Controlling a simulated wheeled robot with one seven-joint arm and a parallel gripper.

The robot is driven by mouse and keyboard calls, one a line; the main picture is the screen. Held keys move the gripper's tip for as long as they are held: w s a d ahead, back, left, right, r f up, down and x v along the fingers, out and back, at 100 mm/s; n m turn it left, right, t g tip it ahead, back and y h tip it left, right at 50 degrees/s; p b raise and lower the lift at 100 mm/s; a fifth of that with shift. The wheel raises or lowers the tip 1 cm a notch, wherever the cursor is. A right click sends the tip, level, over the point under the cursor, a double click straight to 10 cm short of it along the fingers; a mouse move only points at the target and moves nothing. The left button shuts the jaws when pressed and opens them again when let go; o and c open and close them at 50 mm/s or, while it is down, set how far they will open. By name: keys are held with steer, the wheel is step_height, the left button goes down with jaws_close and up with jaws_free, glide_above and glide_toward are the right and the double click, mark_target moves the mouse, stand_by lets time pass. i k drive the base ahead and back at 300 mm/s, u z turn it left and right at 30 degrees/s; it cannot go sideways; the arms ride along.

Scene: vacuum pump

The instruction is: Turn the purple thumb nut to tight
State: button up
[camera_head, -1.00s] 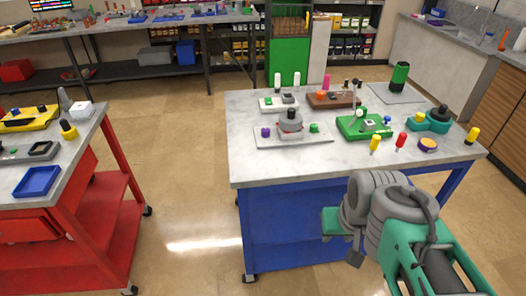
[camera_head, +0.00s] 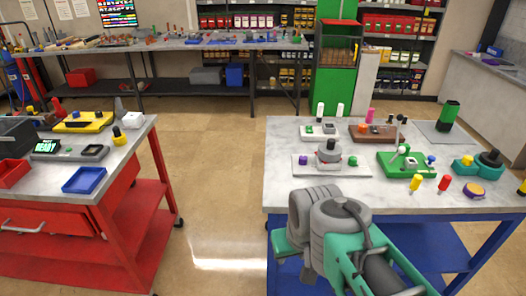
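The purple thumb nut (camera_head: 303,160) is a small purple knob at the left end of a pale plate (camera_head: 308,172) on the blue-legged table. A round grey pump body (camera_head: 327,152) with a dark top stands beside it on the same plate. A small green knob (camera_head: 352,160) is at the plate's right end. My grey and teal arm is in the foreground, in front of the table's near edge. I cannot make out gripper fingers. The turn position of the nut is too small to read.
The table also bears a green fixture (camera_head: 404,165), a brown block (camera_head: 372,133), a teal fixture (camera_head: 477,163), and yellow (camera_head: 416,183) and red (camera_head: 444,184) pegs. A red cart (camera_head: 120,225) stands at the left. Open floor (camera_head: 225,190) lies between them.

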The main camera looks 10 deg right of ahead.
mark_target(304, 159)
steer(key=u, duration=0.2)
steer(key=i, duration=1.1)
steer(key=z, duration=0.65)
